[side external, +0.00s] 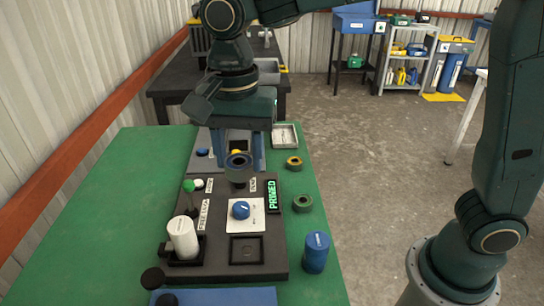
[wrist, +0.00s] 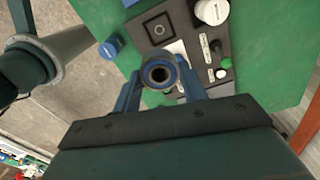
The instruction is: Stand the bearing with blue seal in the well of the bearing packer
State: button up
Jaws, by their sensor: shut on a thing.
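My gripper (side external: 238,163) points down over the far part of the bearing packer (side external: 270,271), shut on the bearing with blue seal (side external: 238,160). The bearing is a dark ring with a blue face, its hole facing up. In the wrist view it sits between the fingertips (wrist: 160,74). It appears to be held above the packer. The square well (side external: 246,249) is an empty-looking dark recess at the packer's near end; it also shows in the wrist view (wrist: 158,28). A blue knob (side external: 240,210) on a white plate stands between. A green lit sign (side external: 272,194) reads PRIMED.
A white cylinder (side external: 183,238) and a green-knobbed lever (side external: 188,186) stand left on the packer. Right of it are a yellow-marked ring (side external: 294,162), a green-marked ring (side external: 302,203) and a blue canister (side external: 316,253). A pale tray (side external: 285,135) lies behind. The green mat's left side is clear.

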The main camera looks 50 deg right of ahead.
jog(key=shift+s+a, duration=0.15)
jog(key=shift+a, duration=0.05)
send_over(247, 250)
notch_tip(247, 250, down, 16)
jog(key=shift+r, duration=0.15)
dwell(0.4)
jog(key=shift+f, duration=2.1)
jog(key=shift+f, duration=0.1)
jog(key=o, duration=1)
notch_tip(247, 250, up, 12)
jog(key=shift+r, duration=0.1)
